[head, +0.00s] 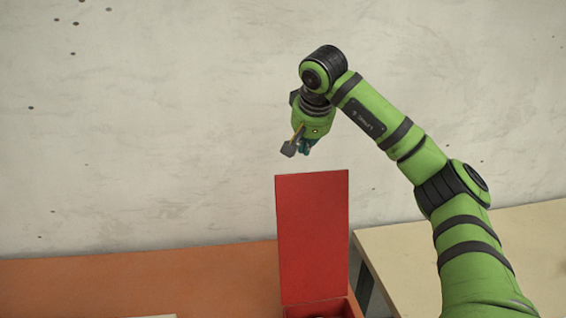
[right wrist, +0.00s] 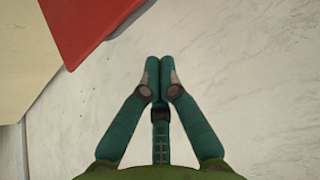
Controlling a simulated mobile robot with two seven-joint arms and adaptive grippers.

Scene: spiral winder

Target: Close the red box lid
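The red box (head: 318,311) stands on the orange table at the bottom of the head view, with its front cut off by the frame edge. Its red lid (head: 312,235) is open and stands upright at the back of the box. My right gripper (head: 303,148) is above the lid's top edge, apart from it, in front of the wall. In the right wrist view its fingers (right wrist: 160,75) are together with nothing between them, and a corner of the red lid (right wrist: 90,25) shows at the upper left. My left gripper is not in view.
The orange table (head: 140,285) runs to the left of the box. A pale wooden table (head: 400,260) stands to the right, beyond a gap. A pale wall (head: 150,120) rises behind. The edge of a light object (head: 152,316) shows at the bottom left.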

